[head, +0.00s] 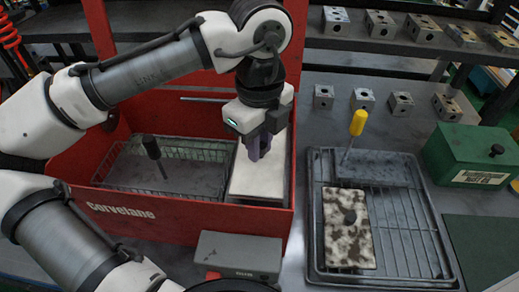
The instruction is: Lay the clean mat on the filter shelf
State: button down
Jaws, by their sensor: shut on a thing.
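The clean mat (262,184) is a plain off-white slab at the right end of the red washer tub. My gripper (257,155) is above it, pointing down, its purple fingers closed at the mat's middle. The fingers hide the part they grip. The filter shelf is not clearly distinguishable; the mat covers the right end of the tub, and I cannot tell whether it rests there or hangs just above. A second mat (348,246), blotched brown and with a dark knob, lies on a wire rack in a dark tray (436,262) at the right.
A wire basket (190,150) with a black-handled tool (152,150) fills the tub's left. A yellow-handled brush (357,124) stands in the tray. A grey box (238,252) is in front of the tub. A green box (474,150) and several metal blocks (362,98) stand right.

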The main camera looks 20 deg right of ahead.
jog(key=shift+f, duration=1.1)
jog(key=shift+f, duration=0.1)
jog(key=c, duration=1.3)
grip_release()
notch_tip(320, 180, up, 12)
jog(key=shift+r, duration=0.15)
